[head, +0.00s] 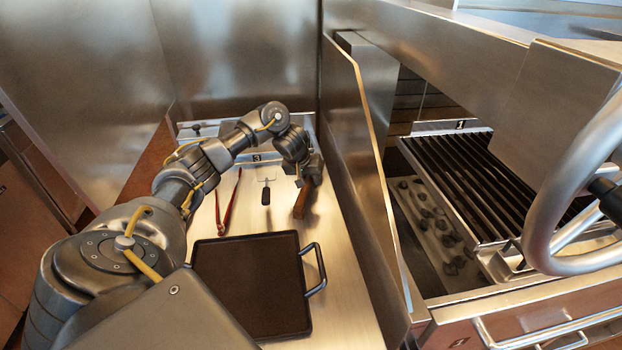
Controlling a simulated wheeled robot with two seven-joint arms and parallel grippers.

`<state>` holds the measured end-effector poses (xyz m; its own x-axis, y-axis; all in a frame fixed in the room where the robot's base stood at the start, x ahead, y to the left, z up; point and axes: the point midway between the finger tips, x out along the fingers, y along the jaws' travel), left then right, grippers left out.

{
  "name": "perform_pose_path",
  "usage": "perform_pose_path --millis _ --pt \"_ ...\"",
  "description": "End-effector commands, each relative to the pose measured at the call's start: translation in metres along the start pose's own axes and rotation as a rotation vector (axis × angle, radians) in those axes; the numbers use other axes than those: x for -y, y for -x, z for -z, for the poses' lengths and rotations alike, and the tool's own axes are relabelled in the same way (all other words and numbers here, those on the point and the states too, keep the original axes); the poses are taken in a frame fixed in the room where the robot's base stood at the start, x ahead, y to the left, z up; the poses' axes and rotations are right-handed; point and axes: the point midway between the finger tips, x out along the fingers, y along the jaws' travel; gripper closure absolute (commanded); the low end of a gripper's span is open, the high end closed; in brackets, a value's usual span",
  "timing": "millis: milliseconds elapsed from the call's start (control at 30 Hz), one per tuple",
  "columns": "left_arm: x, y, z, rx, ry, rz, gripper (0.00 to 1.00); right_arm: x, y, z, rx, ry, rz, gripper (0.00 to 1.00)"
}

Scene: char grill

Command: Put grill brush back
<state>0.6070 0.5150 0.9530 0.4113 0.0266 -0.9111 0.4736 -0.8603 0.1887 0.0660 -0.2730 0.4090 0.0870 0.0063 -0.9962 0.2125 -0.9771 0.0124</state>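The grill brush (301,202) appears to be the brown, wooden-looking piece at the back right of the steel side counter, close to the partition. My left gripper (308,172) is at its upper end, pointing down, and covers part of it. The fingers are small and dark here, so I cannot tell whether they are closed on the brush or only beside it. The brush's head is not clearly visible. My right gripper is not in view.
Red tongs (229,203) and a black-handled spatula (266,194) lie left of the brush. A dark griddle pan (250,285) lies in front. A steel partition (355,170) separates the counter from the grill grate (480,185), coals (430,215) and a large wheel (545,215).

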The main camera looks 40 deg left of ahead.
Motion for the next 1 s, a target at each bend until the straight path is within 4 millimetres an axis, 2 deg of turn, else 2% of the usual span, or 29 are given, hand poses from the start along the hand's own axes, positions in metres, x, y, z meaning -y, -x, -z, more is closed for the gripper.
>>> perform_pose_path --millis 33,133,500,667,800,1000 --pt "0.0 0.0 0.0 0.0 0.0 0.0 0.69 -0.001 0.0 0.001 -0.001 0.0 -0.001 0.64" --pt "0.0 0.0 0.0 0.0 0.0 0.0 0.56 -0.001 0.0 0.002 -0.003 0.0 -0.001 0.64" --pt "-0.001 0.004 0.002 -0.001 0.001 0.0 0.55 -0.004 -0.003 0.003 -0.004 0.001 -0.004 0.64" --pt "-0.001 0.032 0.004 -0.004 -0.002 0.0 0.55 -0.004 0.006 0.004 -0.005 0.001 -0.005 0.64" --pt "-0.001 0.067 0.005 -0.005 -0.003 0.002 0.55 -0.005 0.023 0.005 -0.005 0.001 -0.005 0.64" --pt "-0.001 0.103 0.004 -0.004 -0.002 0.001 0.55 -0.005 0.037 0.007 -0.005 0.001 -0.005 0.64"
